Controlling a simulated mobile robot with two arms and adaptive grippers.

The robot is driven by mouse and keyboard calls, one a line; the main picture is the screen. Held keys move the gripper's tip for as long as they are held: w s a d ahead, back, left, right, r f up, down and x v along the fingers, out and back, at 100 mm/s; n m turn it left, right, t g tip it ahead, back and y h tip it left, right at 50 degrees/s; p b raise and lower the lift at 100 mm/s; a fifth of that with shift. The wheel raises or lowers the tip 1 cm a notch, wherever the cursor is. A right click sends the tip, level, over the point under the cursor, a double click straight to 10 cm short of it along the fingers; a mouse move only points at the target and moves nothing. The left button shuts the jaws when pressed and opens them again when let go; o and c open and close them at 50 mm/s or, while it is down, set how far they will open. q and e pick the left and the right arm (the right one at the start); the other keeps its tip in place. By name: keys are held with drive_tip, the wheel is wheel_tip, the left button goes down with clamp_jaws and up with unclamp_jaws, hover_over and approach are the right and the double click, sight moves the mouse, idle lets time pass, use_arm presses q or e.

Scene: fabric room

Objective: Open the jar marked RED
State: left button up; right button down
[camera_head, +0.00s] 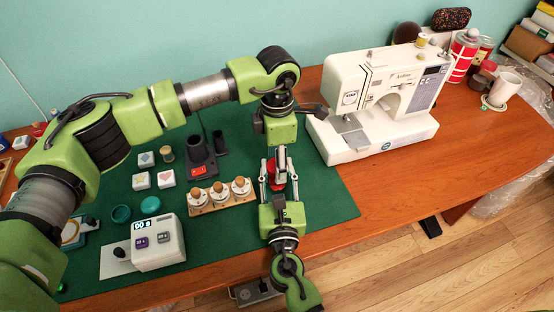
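My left gripper (281,157) points down from the arch of my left arm and meets my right gripper (278,178), which comes up from the front edge. A small dark red thing (277,181) shows between the fingers, mostly hidden by them. I cannot read a label on it or tell which fingers touch it. Part of a red patch (197,171) shows on a dark stand behind the rack.
The green mat (330,205) has free room right of my grippers. A white sewing machine (375,100) stands behind right. A cup (503,88) stands far right.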

use_arm(q)
wheel_tip(320, 180, up, 4)
drive_tip(key=shift+r, duration=0.15)
drive_tip(key=shift+c, duration=0.4)
use_arm(e)
drive_tip(key=shift+f, duration=0.1)
use_arm(q)
wheel_tip(320, 180, up, 2)
drive_tip(key=shift+r+m, duration=0.1)
drive_tip(key=shift+m, duration=0.9)
drive_tip(key=shift+r+m, duration=0.55)
drive_tip(key=shift+m, duration=0.05)
drive_tip(key=shift+f, duration=3.85)
drive_tip(key=c, duration=1.2)
drive_tip(key=shift+o, duration=0.3)
drive_tip(key=shift+n, duration=1.6)
